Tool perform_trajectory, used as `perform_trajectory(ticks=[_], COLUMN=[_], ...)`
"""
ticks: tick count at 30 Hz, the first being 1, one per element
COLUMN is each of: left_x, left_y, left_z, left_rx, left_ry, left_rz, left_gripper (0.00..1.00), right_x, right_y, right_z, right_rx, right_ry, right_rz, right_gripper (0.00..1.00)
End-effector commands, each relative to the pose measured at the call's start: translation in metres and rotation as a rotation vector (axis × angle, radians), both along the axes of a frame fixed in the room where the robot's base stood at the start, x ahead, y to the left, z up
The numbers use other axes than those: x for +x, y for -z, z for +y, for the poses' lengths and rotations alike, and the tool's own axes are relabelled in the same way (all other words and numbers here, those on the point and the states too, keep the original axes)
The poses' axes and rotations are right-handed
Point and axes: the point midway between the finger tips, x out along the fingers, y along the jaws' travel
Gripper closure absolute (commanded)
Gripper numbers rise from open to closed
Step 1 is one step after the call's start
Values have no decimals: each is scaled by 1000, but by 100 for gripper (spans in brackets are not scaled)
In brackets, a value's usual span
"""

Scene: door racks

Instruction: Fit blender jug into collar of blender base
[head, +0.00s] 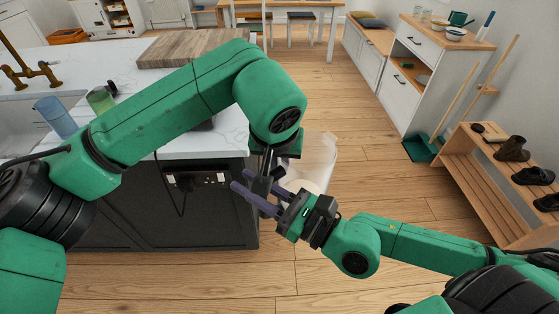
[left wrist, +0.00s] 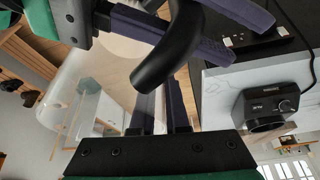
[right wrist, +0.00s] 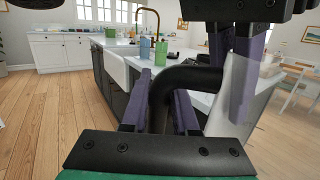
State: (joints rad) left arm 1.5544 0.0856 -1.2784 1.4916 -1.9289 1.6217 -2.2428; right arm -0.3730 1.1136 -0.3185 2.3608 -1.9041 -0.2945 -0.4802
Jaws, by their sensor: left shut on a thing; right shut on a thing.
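The blender jug (head: 318,160) is translucent, with a black curved handle (left wrist: 165,55). It hangs in the air beside the counter's right end, over the floor, and looks tilted. My left gripper (left wrist: 165,105) is shut on the jug's body; its fingers are mostly hidden by my own arm in the head view. My right gripper (right wrist: 163,110) is shut on the handle; it also shows in the head view (head: 258,195). The blender base (left wrist: 265,103), black with a knob, stands on the counter apart from the jug. My left arm mostly hides it in the head view.
The white counter (head: 215,146) has a cutting board (head: 175,50), a blue glass (head: 55,115) and a green glass (head: 100,99). A power outlet (head: 195,179) with a cord is on its dark side. A shoe rack (head: 465,180) stands right. The floor between is clear.

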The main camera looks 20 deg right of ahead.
Motion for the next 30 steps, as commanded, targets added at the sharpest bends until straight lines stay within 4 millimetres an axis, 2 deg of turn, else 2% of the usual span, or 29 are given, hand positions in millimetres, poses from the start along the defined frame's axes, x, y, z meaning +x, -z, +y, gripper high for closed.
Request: perform_trajectory(ticks=[20, 21, 23, 30], left_x=[1, 1, 1, 0], left_y=[0, -2, -1, -1], left_z=[0, -1, -1, 0], left_rx=[-2, -5, -5, -3], left_ry=[-1, 0, 0, 1], left_rz=[-1, -3, -2, -1], left_gripper=[100, 100, 100, 100], right_x=[-1, -1, -1, 0], right_y=[-3, -4, -3, -1], right_z=[1, 1, 1, 0], right_rx=[3, 3, 3, 1], right_ry=[-2, -2, -2, 0], right_rz=[-9, -8, -8, -3], right_gripper=[100, 57, 38, 38])
